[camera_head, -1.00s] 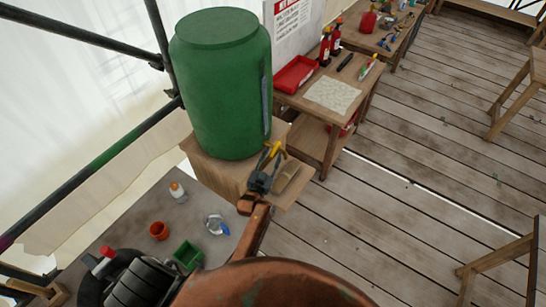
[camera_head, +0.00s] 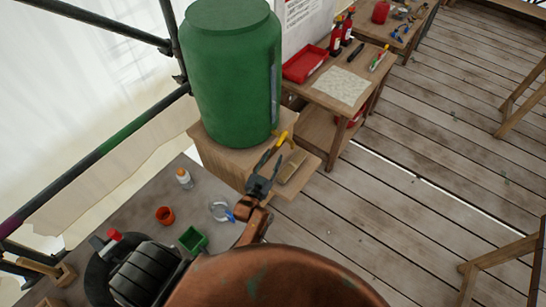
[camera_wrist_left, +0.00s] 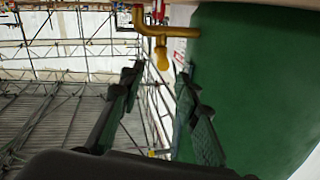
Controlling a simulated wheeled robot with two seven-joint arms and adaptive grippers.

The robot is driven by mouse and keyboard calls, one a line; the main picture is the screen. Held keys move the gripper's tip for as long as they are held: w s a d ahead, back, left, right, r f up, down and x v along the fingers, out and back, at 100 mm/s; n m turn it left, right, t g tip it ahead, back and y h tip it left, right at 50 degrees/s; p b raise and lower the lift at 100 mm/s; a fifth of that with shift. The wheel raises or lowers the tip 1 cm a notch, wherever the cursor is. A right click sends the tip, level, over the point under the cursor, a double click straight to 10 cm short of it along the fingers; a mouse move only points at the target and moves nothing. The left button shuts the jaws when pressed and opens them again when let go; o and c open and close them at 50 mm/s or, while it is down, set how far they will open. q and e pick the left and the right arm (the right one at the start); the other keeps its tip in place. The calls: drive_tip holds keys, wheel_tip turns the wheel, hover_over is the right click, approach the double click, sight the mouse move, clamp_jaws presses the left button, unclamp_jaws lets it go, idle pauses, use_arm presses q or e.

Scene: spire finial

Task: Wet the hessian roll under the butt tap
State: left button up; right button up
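The green butt (camera_head: 235,80) stands on a wooden stand (camera_head: 225,163). Its yellow tap (camera_head: 282,138) sticks out low on the near right side; it also shows at the top of the left wrist view (camera_wrist_left: 156,40). A tan piece (camera_head: 291,168), which looks like the hessian roll, lies on the stand's ledge below the tap. My left gripper (camera_head: 271,156) is just short of the tap, in front of the butt. In the left wrist view its fingers (camera_wrist_left: 160,95) are apart with nothing between them. My right gripper is not in view.
A grey table (camera_head: 150,215) holds a small bottle (camera_head: 184,179), an orange pot (camera_head: 165,215), a green box (camera_head: 193,240) and a clear-and-blue item (camera_head: 221,212). A wooden bench (camera_head: 310,98) with a red tray (camera_head: 304,64) stands behind. The plank floor to the right is mostly clear.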

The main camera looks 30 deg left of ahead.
sight(281, 139)
use_arm(q)
drive_tip(key=a+n, duration=0.1)
drive_tip(key=a, duration=0.1)
drive_tip(key=s+a+f+n+b, duration=0.1)
drive_tip(key=a+n, duration=0.1)
drive_tip(key=a+f+n, duration=0.1)
drive_tip(key=shift+s+a+n+g, duration=0.15)
drive_tip(key=shift+a+n+g, duration=0.15)
drive_tip(key=shift+a, duration=0.1)
drive_tip(key=c, duration=0.5)
drive_tip(key=a+n+b, duration=0.1)
drive_tip(key=a+n, duration=0.1)
drive_tip(key=s+a+n+h+b, duration=0.1)
drive_tip(key=a+n, duration=0.1)
drive_tip(key=shift+s+a+f+n, duration=0.1)
drive_tip(key=shift+f+n, duration=0.1)
drive_tip(key=shift+n, duration=0.2)
clamp_jaws()
wheel_tip(281, 139, up, 4)
drive_tip(key=s+n+h+b, duration=0.1)
drive_tip(key=n+h, duration=0.3)
drive_tip(key=n, duration=0.1)
drive_tip(key=w+d+f+p, duration=0.1)
drive_tip(key=w+d+p, duration=0.1)
drive_tip(key=w+d, duration=0.4)
drive_tip(key=w, duration=0.3)
drive_tip(key=shift+w+p, duration=0.25)
drive_tip(key=shift+p, duration=0.05)
